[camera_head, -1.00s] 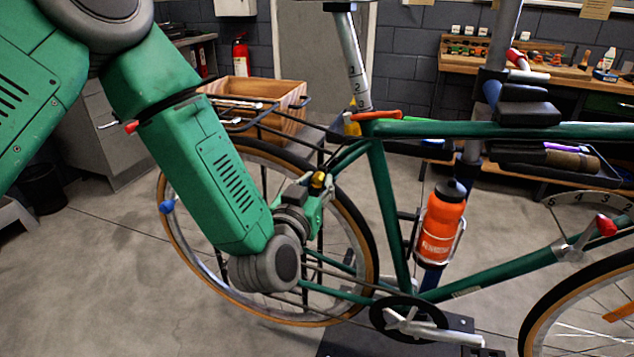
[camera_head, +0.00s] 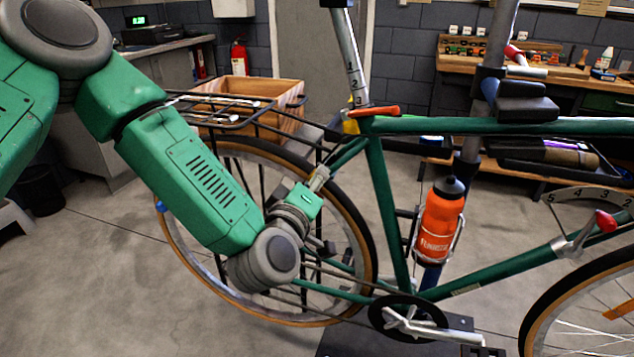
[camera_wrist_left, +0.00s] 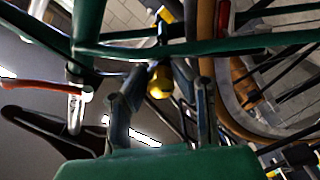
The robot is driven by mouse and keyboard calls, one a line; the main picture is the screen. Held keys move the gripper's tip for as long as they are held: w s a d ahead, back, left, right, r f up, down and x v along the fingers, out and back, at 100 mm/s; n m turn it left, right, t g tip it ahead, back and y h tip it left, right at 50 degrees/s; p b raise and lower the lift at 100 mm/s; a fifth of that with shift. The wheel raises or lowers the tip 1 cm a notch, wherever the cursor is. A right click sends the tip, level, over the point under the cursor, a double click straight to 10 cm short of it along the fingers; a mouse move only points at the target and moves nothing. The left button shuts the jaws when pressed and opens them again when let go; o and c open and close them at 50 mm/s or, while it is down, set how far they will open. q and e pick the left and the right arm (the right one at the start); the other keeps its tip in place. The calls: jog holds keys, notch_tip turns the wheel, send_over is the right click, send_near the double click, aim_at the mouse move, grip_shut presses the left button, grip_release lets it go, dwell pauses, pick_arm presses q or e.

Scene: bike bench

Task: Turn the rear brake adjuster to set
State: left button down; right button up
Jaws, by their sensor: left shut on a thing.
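The rear brake adjuster is a small yellow barrel (camera_wrist_left: 160,82), seen near the middle of the left wrist view by the green frame tubes. My left gripper (camera_wrist_left: 163,98) has one finger on each side of it and is shut on it. In the head view, my left gripper (camera_head: 318,180) is at the bike's rear stays, above the rear wheel's hub. The adjuster is hidden there behind the gripper. The green bike (camera_head: 378,190) stands upright in a stand. My right gripper is out of view.
The rear rack (camera_head: 262,124) and rear wheel (camera_head: 366,225) are close to my left arm. An orange lever (camera_head: 375,112) lies at the seat tube's top. An orange bottle (camera_head: 440,222) is on the frame. A wooden crate (camera_head: 285,95) stands behind the rack.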

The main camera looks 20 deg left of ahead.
pick_arm(q)
jog(key=n, duration=0.3)
jog(key=shift+a+n+b, duration=0.15)
jog(key=shift+n+b, duration=0.25)
jog(key=n+b, duration=0.1)
jog(key=n, duration=0.2)
jog(key=shift+n, duration=0.3)
jog(key=n+b, duration=0.1)
jog(key=n, duration=0.2)
jog(key=shift+f+n, duration=0.15)
jog(key=shift+n, duration=0.15)
jog(key=n+b, duration=0.2)
jog(key=n, duration=0.2)
jog(key=shift+f, duration=0.1)
jog(key=n+b, duration=0.1)
jog(key=n, duration=0.3)
jog(key=shift+s+f, duration=0.1)
jog(key=n+b, duration=0.2)
jog(key=n, duration=0.1)
jog(key=shift+n, duration=0.4)
jog(key=n+b, duration=0.2)
jog(key=n, duration=0.2)
jog(key=shift+n+b, duration=0.45)
jog(key=shift+n, duration=0.85)
